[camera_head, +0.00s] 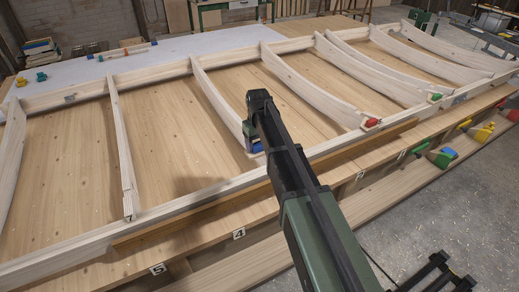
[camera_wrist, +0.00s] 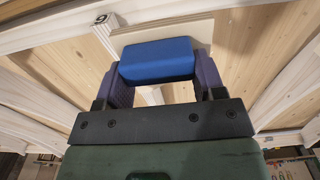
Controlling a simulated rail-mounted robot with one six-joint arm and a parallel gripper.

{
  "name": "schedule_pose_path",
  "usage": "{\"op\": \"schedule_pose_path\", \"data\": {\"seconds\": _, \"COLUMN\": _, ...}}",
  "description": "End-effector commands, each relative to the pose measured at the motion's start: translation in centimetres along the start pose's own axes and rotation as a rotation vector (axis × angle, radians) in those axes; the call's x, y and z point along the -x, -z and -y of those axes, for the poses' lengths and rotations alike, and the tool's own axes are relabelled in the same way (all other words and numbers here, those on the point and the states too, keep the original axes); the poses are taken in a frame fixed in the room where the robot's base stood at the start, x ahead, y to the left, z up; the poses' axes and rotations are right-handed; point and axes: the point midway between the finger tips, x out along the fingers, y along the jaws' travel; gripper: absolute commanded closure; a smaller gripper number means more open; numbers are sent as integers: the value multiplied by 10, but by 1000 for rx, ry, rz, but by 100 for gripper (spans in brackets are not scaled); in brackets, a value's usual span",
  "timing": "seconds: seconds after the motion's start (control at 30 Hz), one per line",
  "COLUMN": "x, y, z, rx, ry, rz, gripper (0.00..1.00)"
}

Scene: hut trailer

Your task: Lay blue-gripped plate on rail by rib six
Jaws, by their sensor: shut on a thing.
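My gripper (camera_head: 254,137) is shut on the blue grip (camera_wrist: 157,60) of a pale wooden plate (camera_wrist: 190,33). In the head view the blue grip (camera_head: 257,147) shows just below my gripper, beside the front end of a curved rib (camera_head: 215,97). This rib stands one place right of the rib marked 7 (camera_head: 130,216). The front rail (camera_head: 200,197) runs just in front of the grip. In the wrist view the plate lies close to a rib end. I cannot tell whether the plate touches the rail; my arm hides part of that spot.
A red-gripped plate (camera_head: 371,123) and a green-gripped plate (camera_head: 436,97) sit at rib ends farther right. Green (camera_head: 443,157) and yellow (camera_head: 482,132) gripped pieces stand along the lower front ledge. Number tags 5 (camera_head: 157,268) and 4 (camera_head: 239,233) mark the bench edge.

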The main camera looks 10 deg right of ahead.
Motion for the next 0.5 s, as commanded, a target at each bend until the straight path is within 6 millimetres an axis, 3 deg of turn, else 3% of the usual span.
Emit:
{"op": "schedule_pose_path", "data": {"seconds": 0.27, "x": -4, "y": 0, "z": 0, "rx": -7, "ry": 0, "rz": 0, "gripper": 80}}
{"op": "schedule_pose_path", "data": {"seconds": 0.5, "x": -21, "y": 0, "z": 0, "rx": -6, "ry": 0, "rz": 0, "gripper": 80}}
